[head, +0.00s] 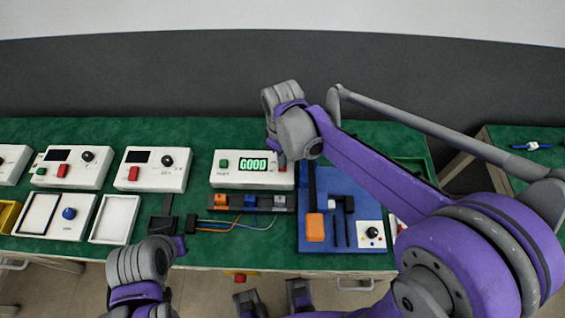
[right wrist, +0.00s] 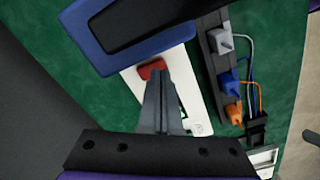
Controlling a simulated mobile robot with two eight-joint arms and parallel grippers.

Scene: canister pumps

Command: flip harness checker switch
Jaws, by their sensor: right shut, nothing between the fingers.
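The harness checker (head: 232,181) is a white box with a lit display reading GOOD and a green button on its left. Its red switch (head: 282,168) is at the right end, beside my right gripper (head: 281,157). In the right wrist view, the fingers (right wrist: 160,80) are shut and empty, with their tips at the red switch (right wrist: 152,69); I cannot tell whether they touch. They cover part of the white checker (right wrist: 190,88). My left gripper (head: 164,222) is low at the left, partly hidden by its wrist; its jaw state is unclear.
A dark rail (head: 240,209) with orange, blue and grey connectors and loose wires lies in front of the checker. A blue fixture board (head: 345,243) stands to the right. More white boxes (head: 150,183) and trays (head: 112,222) fill the left of the green bench.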

